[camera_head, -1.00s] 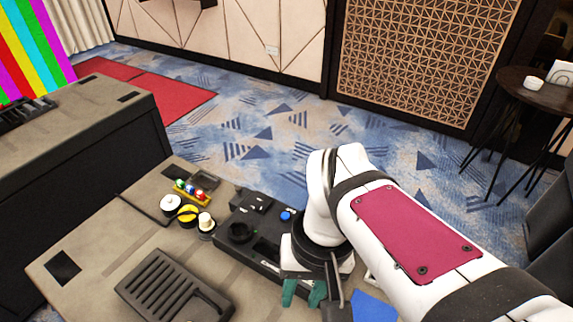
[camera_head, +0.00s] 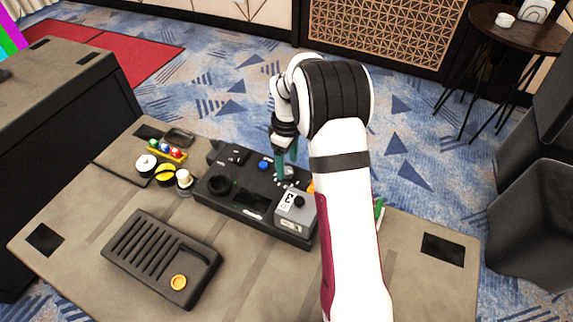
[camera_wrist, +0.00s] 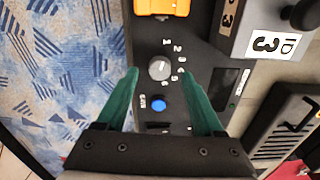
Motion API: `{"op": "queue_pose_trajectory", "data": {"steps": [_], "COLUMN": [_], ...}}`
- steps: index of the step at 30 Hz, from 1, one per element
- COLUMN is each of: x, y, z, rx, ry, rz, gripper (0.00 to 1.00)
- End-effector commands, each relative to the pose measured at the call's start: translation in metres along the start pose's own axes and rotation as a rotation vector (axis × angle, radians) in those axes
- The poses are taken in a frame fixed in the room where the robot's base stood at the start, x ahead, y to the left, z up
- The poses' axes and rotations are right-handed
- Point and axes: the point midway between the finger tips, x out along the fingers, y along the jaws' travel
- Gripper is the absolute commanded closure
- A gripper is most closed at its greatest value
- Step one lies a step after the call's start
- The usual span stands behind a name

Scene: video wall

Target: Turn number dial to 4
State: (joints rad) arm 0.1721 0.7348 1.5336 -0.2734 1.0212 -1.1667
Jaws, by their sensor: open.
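The number dial is a round grey knob (camera_wrist: 158,69) on a black control panel (camera_head: 228,197), with white numbers printed in an arc on its right side in the wrist view. A pale mark shows on the knob, but I cannot tell which number it points at. My gripper (camera_wrist: 159,73) has two teal fingers, open, one on each side of the knob with gaps. It also shows in the head view (camera_head: 286,169), pointing down over the panel, where the fingers partly hide the dial. I cannot tell whether the fingertips touch the panel.
A blue button (camera_wrist: 159,104) sits close to the dial, between the fingers in the wrist view. A grey box (camera_head: 294,212) with a black knob stands nearby on the panel. An orange block (camera_wrist: 161,7) is beyond the dial. A slotted black tray (camera_head: 160,256) holds an orange disc.

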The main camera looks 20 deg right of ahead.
Motion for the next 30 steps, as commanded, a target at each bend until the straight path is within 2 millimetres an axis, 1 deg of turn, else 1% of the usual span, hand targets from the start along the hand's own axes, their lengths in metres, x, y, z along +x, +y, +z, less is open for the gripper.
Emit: {"op": "queue_pose_trajectory", "data": {"steps": [1,3,6,14,15,17,18,26,30], "x": [0.008,0.015,0.021,0.023,0.023,0.023,0.023,0.023,0.022], "y": [0.000,0.000,0.000,0.000,0.000,0.000,0.000,0.000,0.000], "z": [0.000,0.000,0.000,0.000,0.000,0.000,0.000,0.000,0.000], "rx": [0.001,0.001,0.001,0.001,0.001,0.001,0.001,0.001,0.002], "ry": [-0.001,0.000,0.000,0.001,0.001,0.001,0.001,0.001,0.001], "rz": [-0.002,-0.001,0.000,0.000,0.000,0.000,0.000,0.000,0.000], "gripper": [0.31,0.31,0.31,0.31,0.34,0.45,0.52,0.99,1.00]}}
